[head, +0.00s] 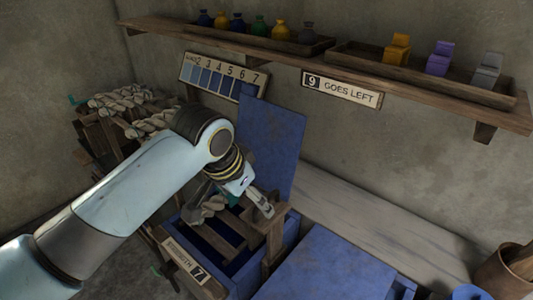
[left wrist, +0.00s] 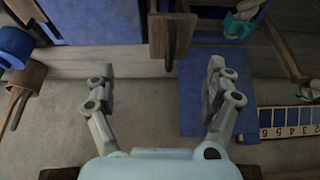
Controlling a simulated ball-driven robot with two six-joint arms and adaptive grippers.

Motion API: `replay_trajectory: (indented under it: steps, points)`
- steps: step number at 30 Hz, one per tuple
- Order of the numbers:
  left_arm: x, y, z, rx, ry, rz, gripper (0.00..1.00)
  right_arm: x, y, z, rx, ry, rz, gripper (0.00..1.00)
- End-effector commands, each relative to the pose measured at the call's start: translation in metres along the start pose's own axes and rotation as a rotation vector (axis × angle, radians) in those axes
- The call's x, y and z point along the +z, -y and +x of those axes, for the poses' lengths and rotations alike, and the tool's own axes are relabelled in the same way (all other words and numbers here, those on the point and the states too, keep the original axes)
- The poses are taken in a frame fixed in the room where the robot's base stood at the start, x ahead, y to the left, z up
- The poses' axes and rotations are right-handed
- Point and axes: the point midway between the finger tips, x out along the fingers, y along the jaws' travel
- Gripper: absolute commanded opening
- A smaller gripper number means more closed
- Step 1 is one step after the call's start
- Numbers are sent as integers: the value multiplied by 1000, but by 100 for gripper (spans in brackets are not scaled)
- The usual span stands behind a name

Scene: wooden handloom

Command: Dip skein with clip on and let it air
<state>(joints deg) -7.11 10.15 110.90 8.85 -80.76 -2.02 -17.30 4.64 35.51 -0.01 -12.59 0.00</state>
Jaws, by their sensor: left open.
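My left gripper (head: 246,203) is open and empty above the wooden frame (head: 275,228) of the open blue vat (head: 291,232). In the left wrist view its two fingers (left wrist: 160,70) are spread, with a wooden post (left wrist: 160,35) beyond and between them. A greyish skein (head: 208,209) hangs at the vat, left of the gripper and partly hidden by it. A teal clip (left wrist: 238,26) shows on a pale bundle in the left wrist view, right of the fingers. The vat's label (head: 184,261) ends in 7. My right gripper is not in view.
Pale skeins (head: 125,98) lie on a wooden rack at left. A blue lid (head: 272,140) stands behind the vat. A blue panel (head: 320,265) lies to its right. A shelf (head: 410,88) carries jars and coloured blocks. A shade card (head: 220,77) and "9 GOES LEFT" sign (head: 342,89) hang below.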

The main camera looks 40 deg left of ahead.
Motion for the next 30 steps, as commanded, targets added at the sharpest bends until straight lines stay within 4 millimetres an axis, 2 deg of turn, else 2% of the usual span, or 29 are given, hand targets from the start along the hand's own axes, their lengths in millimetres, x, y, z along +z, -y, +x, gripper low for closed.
replay_trajectory:
  steps: [1, 3, 6, 9, 17, 25, 30]
  points:
    - [-24, 7, 5, 4, -16, -4, 87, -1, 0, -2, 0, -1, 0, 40]
    - [-50, 15, 13, 14, -30, -12, 87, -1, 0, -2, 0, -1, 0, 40]
    - [-75, 22, 20, 25, -46, -22, 87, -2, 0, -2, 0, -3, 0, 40]
    - [-85, 25, 23, 31, -52, -28, 87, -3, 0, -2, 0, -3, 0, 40]
    - [-78, 25, 43, 31, -51, -28, 87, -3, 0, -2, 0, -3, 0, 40]
    - [-62, 23, 79, 31, -52, -28, 87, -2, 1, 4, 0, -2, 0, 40]
    - [-53, 22, 103, 30, -54, -27, 87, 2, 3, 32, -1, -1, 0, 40]
